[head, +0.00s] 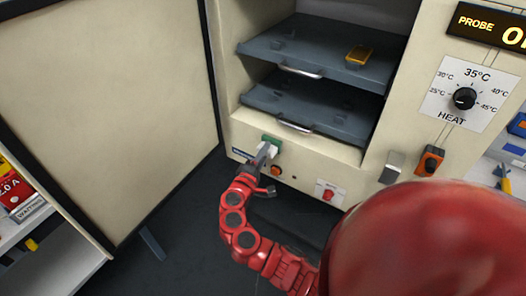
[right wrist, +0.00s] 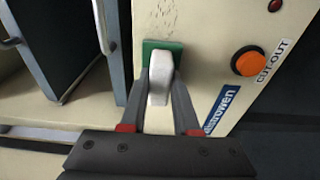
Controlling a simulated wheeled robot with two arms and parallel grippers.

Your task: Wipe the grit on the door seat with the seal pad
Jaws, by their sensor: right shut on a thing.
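The seal pad (head: 270,143) has a white grip and a green face. It is at the cream front of the oven, below the lower shelf. My right gripper (head: 263,158) is shut on its white grip, which shows between the fingers in the right wrist view (right wrist: 160,80). The green face lies against or very near the door seat (right wrist: 195,35); I cannot tell if it touches. Dark specks of grit (right wrist: 165,10) show on the seat just beyond the pad in the right wrist view. My left gripper is not in view.
The open door (head: 110,110) stands to the left. An orange cut-out button (right wrist: 248,62) is beside the pad. Two dark shelves (head: 320,105) sit inside the oven, the upper bearing a yellow-orange cell (head: 359,54). A heat dial (head: 464,98) is at right.

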